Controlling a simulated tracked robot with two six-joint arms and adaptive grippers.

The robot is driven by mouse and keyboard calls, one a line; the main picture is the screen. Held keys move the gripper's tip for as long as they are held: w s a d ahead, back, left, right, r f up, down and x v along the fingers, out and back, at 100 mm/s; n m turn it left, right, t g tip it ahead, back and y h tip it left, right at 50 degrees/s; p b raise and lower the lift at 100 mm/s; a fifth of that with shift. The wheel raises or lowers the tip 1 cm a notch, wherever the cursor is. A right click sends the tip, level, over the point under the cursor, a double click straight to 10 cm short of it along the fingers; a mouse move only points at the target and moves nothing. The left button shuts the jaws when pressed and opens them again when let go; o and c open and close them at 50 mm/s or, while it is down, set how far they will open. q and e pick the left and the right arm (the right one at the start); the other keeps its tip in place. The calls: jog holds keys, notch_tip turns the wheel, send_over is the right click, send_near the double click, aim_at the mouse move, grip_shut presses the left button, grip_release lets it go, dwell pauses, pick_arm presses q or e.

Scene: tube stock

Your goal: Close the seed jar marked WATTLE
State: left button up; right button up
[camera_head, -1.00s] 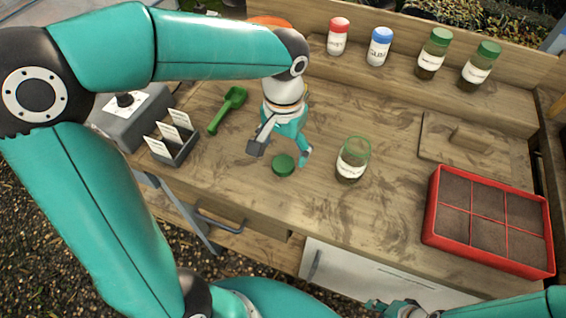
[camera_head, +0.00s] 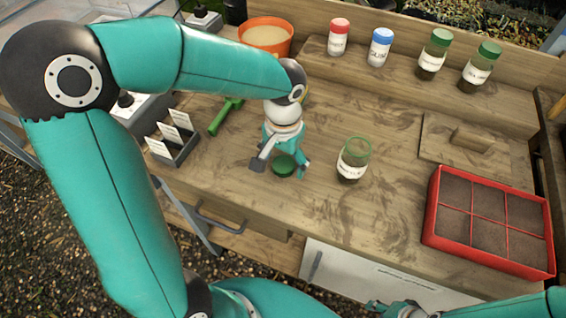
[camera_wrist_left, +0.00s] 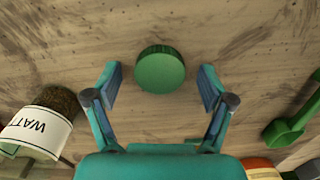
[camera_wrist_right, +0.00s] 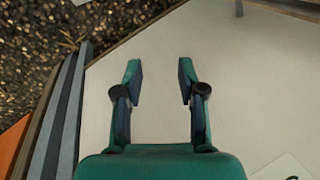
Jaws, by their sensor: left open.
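The open jar (camera_head: 353,160) stands upright on the bench, dark seed at its bottom and a white label whose letters are unclear in the head view. In the left wrist view its label (camera_wrist_left: 38,128) reads "WATT". A green lid (camera_head: 284,165) lies flat on the bench to the left of the jar; it also shows in the left wrist view (camera_wrist_left: 160,69). My left gripper (camera_head: 279,172) is open above the lid, pointing down, its fingers on either side and apart from it. My right gripper (camera_wrist_right: 160,80) is open and empty, low in front of the bench.
Closed jars with red (camera_head: 339,25), blue (camera_head: 382,35) and green lids stand on the back shelf. A red seed tray (camera_head: 431,218) and a wooden board (camera_head: 500,160) are at right. A green scoop (camera_head: 218,122), label holder (camera_head: 183,155) and orange pot (camera_head: 289,45) are at left.

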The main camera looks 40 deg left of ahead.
aim_at(284, 164)
pick_arm(q)
jog(key=shift+c, duration=0.3)
jog(key=c, duration=0.7)
jog(key=shift+c, duration=0.2)
jog(key=shift+r, duration=0.15)
notch_tip(284, 164, up, 20)
jog(key=p, duration=0.2)
